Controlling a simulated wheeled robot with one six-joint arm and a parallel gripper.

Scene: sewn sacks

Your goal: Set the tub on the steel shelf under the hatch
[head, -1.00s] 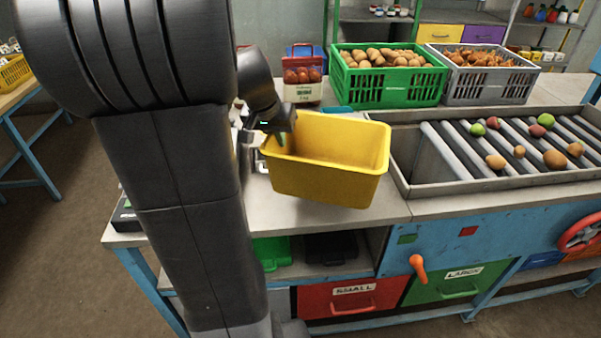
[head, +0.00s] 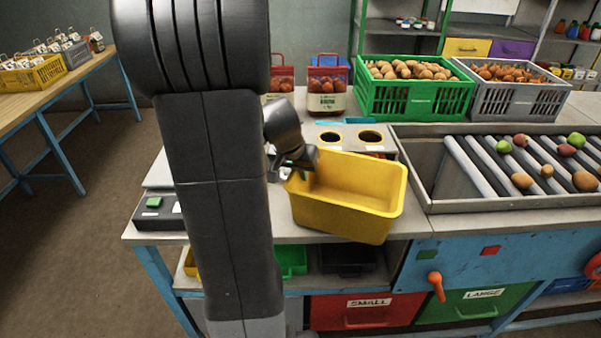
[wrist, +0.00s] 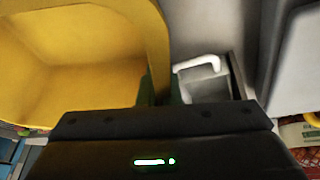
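The yellow tub (head: 345,215) is empty and roughly upright, a little tilted, in front of the workbench's top in the head view. My gripper (head: 303,172) is at the tub's left rim. In the wrist view, the dark fingers of my gripper (wrist: 158,92) straddle the wall of the tub (wrist: 80,60), so it looks shut on that rim. The fingertips are partly hidden. I cannot make out for certain a steel shelf under a hatch in these views.
The bench (head: 270,225) carries a two-hole panel (head: 350,137), a green crate (head: 415,92), a grey crate (head: 515,92) and a roller tray (head: 520,170) with produce. Red and green drawers are below. Floor at left is clear before a wooden table (head: 70,80).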

